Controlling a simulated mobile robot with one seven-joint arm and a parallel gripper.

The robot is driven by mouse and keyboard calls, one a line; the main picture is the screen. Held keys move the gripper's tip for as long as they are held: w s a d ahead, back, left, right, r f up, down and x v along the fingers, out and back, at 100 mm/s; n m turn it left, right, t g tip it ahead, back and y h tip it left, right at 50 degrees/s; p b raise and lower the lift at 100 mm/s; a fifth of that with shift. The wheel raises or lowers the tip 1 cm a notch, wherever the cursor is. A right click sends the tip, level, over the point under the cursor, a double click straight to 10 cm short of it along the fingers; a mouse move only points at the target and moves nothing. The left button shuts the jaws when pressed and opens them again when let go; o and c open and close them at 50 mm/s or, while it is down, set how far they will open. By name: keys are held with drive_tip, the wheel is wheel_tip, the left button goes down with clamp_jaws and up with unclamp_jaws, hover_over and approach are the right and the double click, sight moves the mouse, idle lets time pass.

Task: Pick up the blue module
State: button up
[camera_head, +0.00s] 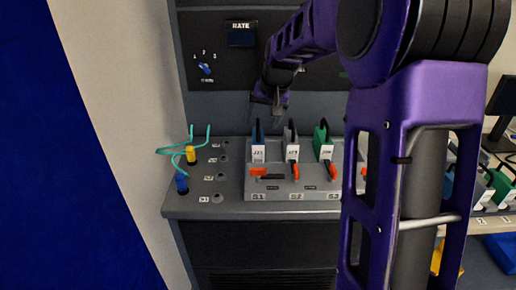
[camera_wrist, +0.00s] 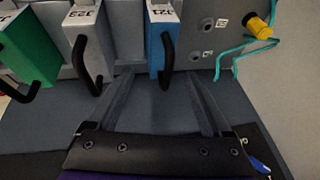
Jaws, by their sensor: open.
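The blue module (camera_head: 257,132) stands upright in the leftmost slot, S1, of a grey rack in the head view, with a white label on its front. In the wrist view the blue module (camera_wrist: 158,58) is at the top centre, and its black handle sticks out towards me. My gripper (camera_wrist: 160,76) is open and empty in the wrist view. The handle lies between the two fingers in that picture, closer to the right one; I cannot tell how far apart in depth they are. In the head view my gripper (camera_head: 278,104) hangs above and behind the modules.
A grey module (camera_head: 291,138) and a green module (camera_head: 323,138) stand to the right. Orange levers (camera_head: 258,172) are on the rack (camera_head: 250,194). A yellow plug (camera_head: 190,155), a blue plug (camera_head: 181,184) and a looped teal cable (camera_head: 172,151) are at left. A panel (camera_head: 225,95) rises behind.

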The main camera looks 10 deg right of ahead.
drive_tip(key=shift+b+x, duration=0.45)
drive_tip(key=shift+x, duration=2.25)
clamp_jaws()
